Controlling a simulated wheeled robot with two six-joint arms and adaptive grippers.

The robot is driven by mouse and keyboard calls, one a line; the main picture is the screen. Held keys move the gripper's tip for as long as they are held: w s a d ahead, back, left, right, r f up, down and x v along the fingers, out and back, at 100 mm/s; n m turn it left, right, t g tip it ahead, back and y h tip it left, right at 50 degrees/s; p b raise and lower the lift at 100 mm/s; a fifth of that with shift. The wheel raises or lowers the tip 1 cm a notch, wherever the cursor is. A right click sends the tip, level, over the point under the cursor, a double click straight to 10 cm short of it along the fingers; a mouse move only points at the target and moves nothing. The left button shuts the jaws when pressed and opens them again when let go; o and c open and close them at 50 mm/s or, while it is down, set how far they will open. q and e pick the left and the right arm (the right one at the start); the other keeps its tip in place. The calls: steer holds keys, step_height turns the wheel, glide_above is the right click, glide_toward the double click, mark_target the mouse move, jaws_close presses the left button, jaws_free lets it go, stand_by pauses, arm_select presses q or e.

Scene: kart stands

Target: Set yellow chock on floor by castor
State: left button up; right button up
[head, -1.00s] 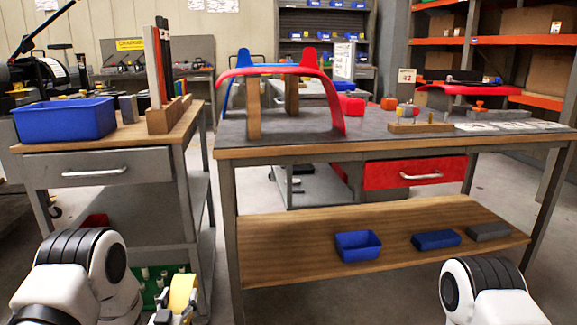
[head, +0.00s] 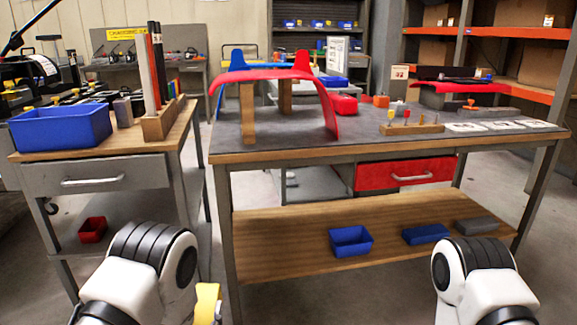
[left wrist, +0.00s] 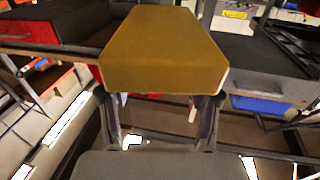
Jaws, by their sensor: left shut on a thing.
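The yellow chock (head: 208,303) shows at the bottom edge of the head view, just right of my left arm and partly cut off. In the left wrist view the chock (left wrist: 163,50) is a large wedge-like block held at the fingertips. My left gripper (left wrist: 160,112) is shut on it, with one finger at each side, and holds it up in the air.
The left cart (head: 95,176) carries a blue bin (head: 62,127), with a red bin (head: 92,229) on its lower shelf. The workbench (head: 385,150) has a wooden lower shelf (head: 290,235) with blue bins. A narrow floor gap lies between cart and bench.

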step_height(320, 180, up, 29)
steer(key=p, duration=2.7)
steer(key=shift+r, duration=0.15)
